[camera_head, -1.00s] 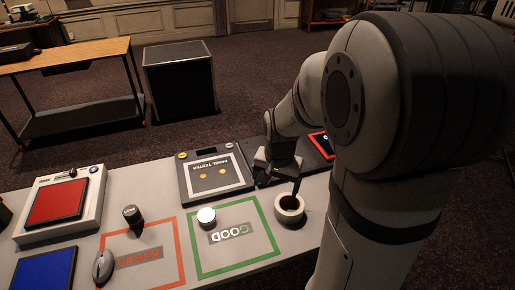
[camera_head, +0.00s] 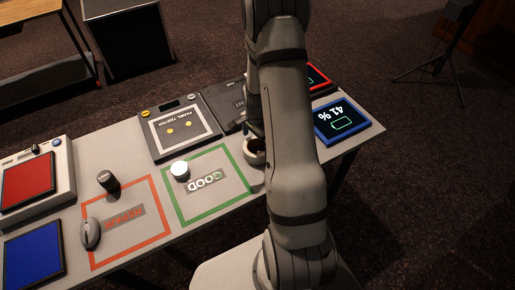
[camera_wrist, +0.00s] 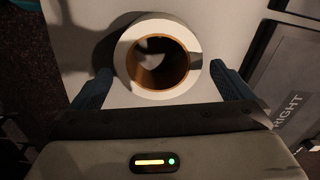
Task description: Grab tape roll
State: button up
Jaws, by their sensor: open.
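The tape roll (camera_wrist: 157,28) is a white ring with a brown inner core, lying flat on the desk in the wrist view. In the head view only its left edge (camera_head: 252,157) shows; my arm hides the rest. My gripper (camera_wrist: 162,85) is open, with one dark finger left of the roll and one right of it. The right finger is close to the roll's edge. I cannot tell if either finger touches it. In the head view my gripper is mostly hidden behind my arm.
Left of the roll are the green GOOD square (camera_head: 208,222) with a white round object (camera_head: 180,170), and the red-outlined square (camera_head: 150,250). The panel tester (camera_head: 180,128) stands behind. A blue-framed 41 % screen (camera_head: 341,119) lies right of my arm.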

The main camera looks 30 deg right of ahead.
aim_at(257, 145)
jog(key=shift+s+f+p, duration=0.1)
jog(key=shift+f+p, duration=0.45)
jog(key=shift+f, duration=1.6)
jog(key=shift+c, duration=0.2)
jog(key=c, duration=0.8)
jog(key=shift+r, duration=0.1)
jog(key=shift+c, duration=0.2)
